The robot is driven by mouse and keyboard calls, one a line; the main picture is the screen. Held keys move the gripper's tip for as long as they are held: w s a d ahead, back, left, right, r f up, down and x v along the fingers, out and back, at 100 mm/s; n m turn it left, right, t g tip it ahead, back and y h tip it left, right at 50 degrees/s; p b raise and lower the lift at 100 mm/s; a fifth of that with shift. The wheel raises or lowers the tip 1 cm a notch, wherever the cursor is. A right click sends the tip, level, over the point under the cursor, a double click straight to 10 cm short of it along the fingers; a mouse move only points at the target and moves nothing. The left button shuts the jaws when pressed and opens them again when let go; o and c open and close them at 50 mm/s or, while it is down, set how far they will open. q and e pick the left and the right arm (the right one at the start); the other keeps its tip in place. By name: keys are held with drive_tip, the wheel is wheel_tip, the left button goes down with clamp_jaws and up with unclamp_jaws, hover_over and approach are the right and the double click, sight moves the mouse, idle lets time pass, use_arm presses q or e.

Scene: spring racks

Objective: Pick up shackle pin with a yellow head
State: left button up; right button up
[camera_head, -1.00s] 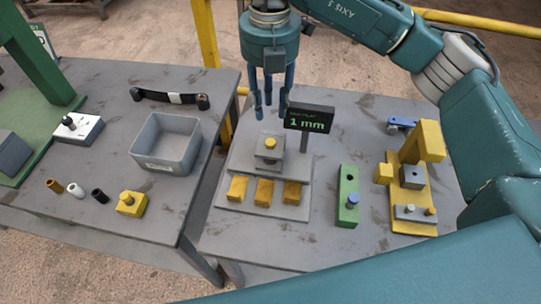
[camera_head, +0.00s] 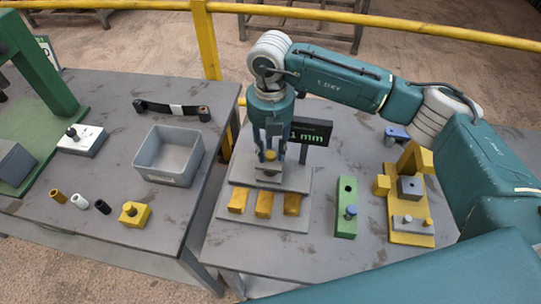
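A pin with a yellow head (camera_head: 270,155) stands upright in a grey block (camera_head: 268,173) on the stepped grey fixture (camera_head: 234,212) of the right table. My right gripper (camera_head: 270,152) points straight down over it. Its blue fingers are spread apart, with the yellow head between or just below their tips. I cannot tell whether any finger touches the head. The pin's shank is hidden. My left gripper is not in view.
Three yellow blocks (camera_head: 264,204) line the fixture's front. A green block (camera_head: 346,220) and a yellow stand (camera_head: 410,240) are farther right. A grey bin (camera_head: 169,178) sits on the left table.

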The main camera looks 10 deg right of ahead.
drive_tip(key=shift+f, duration=0.4)
clamp_jaws()
drive_tip(key=shift+r, duration=0.15)
wheel_tip(320, 180, up, 20)
drive_tip(key=b, duration=0.4)
drive_tip(key=shift+b, duration=0.3)
